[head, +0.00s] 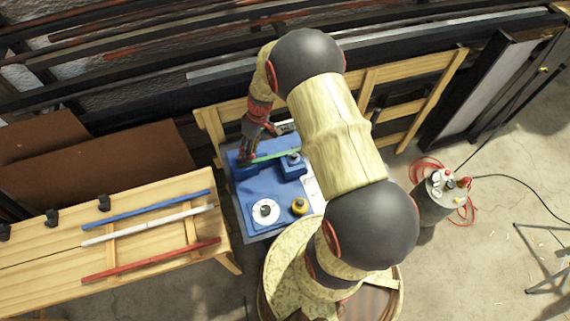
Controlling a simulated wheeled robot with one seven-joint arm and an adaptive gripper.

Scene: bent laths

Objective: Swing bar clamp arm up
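My gripper (246,156) points down at the left end of the green bar, close above a blue block. Its fingers are small and dark, and I cannot tell whether they touch the bar or are open.
A white disc (265,212) and a yellow knob (299,206) sit at the fixture's near side. A wooden table (40,268) at left carries blue, white and red laths and black clamps. A grey canister (436,196) with a red hose stands on the floor at right.

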